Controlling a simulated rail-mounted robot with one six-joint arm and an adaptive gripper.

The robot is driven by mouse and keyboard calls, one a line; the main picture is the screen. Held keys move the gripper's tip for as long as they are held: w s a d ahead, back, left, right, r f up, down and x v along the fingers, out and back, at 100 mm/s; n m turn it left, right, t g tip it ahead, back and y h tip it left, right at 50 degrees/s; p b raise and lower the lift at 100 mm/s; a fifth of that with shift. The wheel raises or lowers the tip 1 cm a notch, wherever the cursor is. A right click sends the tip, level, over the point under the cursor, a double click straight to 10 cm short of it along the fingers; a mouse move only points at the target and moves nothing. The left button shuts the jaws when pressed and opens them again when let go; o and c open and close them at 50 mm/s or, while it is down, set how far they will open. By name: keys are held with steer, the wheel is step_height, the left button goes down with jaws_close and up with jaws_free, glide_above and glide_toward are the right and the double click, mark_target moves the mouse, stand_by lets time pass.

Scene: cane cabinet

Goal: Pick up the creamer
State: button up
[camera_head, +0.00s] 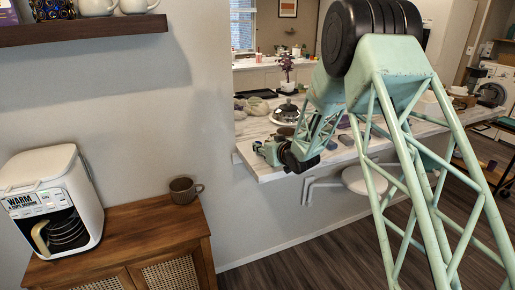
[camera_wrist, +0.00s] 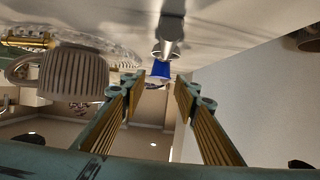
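My gripper (camera_wrist: 158,92) is open, with its two ribbed fingers apart and nothing between them. In the head view my gripper (camera_head: 268,152) is low over the left front corner of the white counter (camera_head: 262,172). The wrist view looks upside down, with the counter surface at the top. A shiny metal vessel (camera_wrist: 170,35) stands beyond the fingertips there, roughly in line with the gap. I cannot tell for sure whether it is the creamer. A grey ribbed cup-like vessel (camera_wrist: 73,75) with a handle is left of the fingers.
A blue object (camera_wrist: 160,70) shows beyond the metal vessel. A plant (camera_head: 287,70) and several other items stand on the counter. A brown mug (camera_head: 184,190) and a white coffee maker (camera_head: 50,200) stand on the wooden cabinet (camera_head: 130,235). A dark shelf (camera_head: 85,30) hangs above.

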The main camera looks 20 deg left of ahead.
steer(key=shift+w+a+f, duration=0.1)
steer(key=shift+w+a, duration=0.2)
steer(key=shift+b+x, duration=0.55)
steer(key=shift+x, duration=2)
steer(key=shift+f, duration=0.1)
steer(key=shift+c, duration=0.5)
steer(key=c, duration=0.4)
